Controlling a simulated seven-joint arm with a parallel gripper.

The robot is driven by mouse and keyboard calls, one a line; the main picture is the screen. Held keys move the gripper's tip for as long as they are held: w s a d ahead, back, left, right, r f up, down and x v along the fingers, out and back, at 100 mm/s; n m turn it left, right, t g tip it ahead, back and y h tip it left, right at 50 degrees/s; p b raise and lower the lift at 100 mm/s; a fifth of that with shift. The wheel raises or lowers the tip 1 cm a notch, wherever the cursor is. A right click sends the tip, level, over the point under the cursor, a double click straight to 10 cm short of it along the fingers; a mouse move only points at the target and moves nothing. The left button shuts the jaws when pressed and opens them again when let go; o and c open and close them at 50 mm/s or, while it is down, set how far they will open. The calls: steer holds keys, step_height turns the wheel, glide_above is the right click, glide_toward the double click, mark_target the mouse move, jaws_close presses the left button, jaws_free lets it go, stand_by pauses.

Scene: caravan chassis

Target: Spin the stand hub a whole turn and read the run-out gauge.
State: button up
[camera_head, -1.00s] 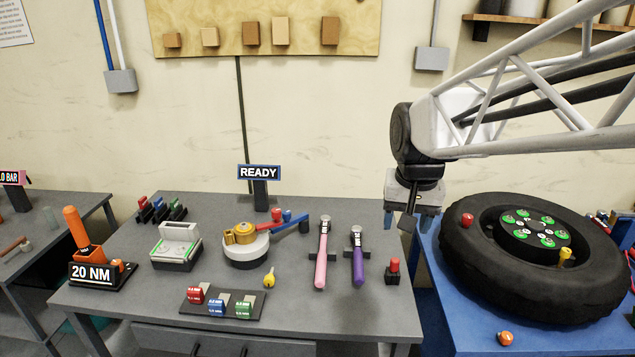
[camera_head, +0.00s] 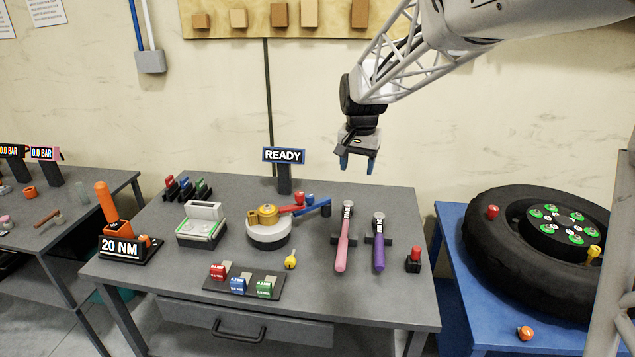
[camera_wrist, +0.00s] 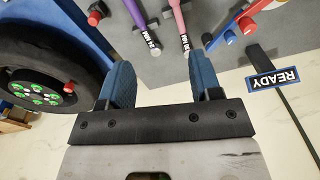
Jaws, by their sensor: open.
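A gold hub (camera_head: 268,210) sits on a round white stand (camera_head: 269,236) on the grey bench, with a red arm (camera_head: 291,208) and a blue arm (camera_head: 316,207) reaching right from it. The arms also show at the upper right of the wrist view (camera_wrist: 230,38). I cannot make out a gauge reading; a sign behind the stand (camera_head: 284,155) says READY. My gripper (camera_head: 357,165) is open and empty, in the air above the bench's back edge, right of the stand and apart from it. Its two blue fingers are spread in the wrist view (camera_wrist: 160,75).
A pink-handled tool (camera_head: 343,250) and a purple-handled tool (camera_head: 379,252) lie right of the stand. A tray of coloured blocks (camera_head: 244,283) and a small yellow piece (camera_head: 290,260) are in front. A large tyre (camera_head: 480,247) lies on the blue table at right.

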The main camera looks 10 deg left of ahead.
steer(key=w+a+f, duration=0.5)
steer(key=w+a, duration=0.3)
steer(key=m, duration=0.1)
glide_above(299, 193)
steer(key=shift+g, duration=0.4)
step_height(299, 193, down, 7)
steer(key=shift+d+f, duration=0.1)
steer(key=shift+f, duration=3.85)
jaws_close()
